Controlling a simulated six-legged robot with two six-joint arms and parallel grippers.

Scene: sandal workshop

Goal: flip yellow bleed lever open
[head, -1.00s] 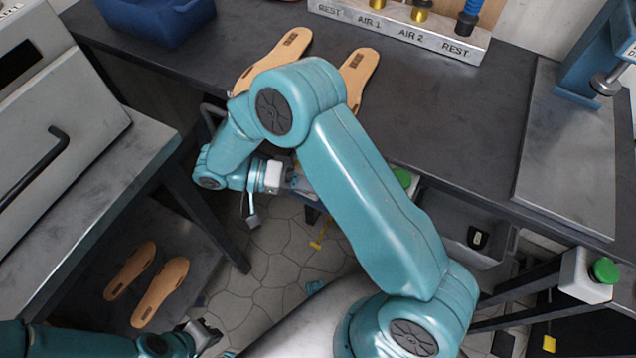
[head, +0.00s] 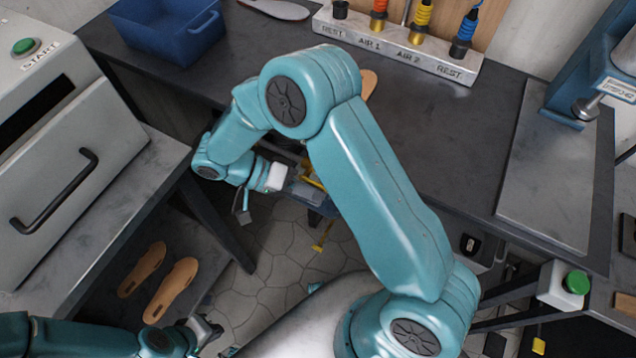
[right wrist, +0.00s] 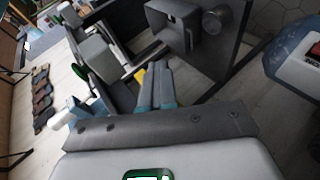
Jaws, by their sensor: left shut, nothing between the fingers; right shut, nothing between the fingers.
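My right gripper (head: 312,192) is shut and empty, below the front edge of the dark bench. A yellow part (head: 312,172) shows right beside its fingers and may be the bleed lever; my arm hides part of it, so I cannot tell its position or whether it is touched. In the right wrist view the shut fingers (right wrist: 157,75) have a small yellow piece (right wrist: 140,75) just left of their tips. A second yellow piece (head: 322,238) hangs lower, over the floor. My left gripper (head: 207,330) is shut and empty at the lower left, far from both yellow parts.
The dark bench (head: 430,130) carries a blue bin (head: 165,30) and an air-fitting rack (head: 400,45). A grey START machine (head: 70,180) stands left. Two tan soles (head: 170,285) lie on the shelf beneath. A green button box (head: 565,285) is at right.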

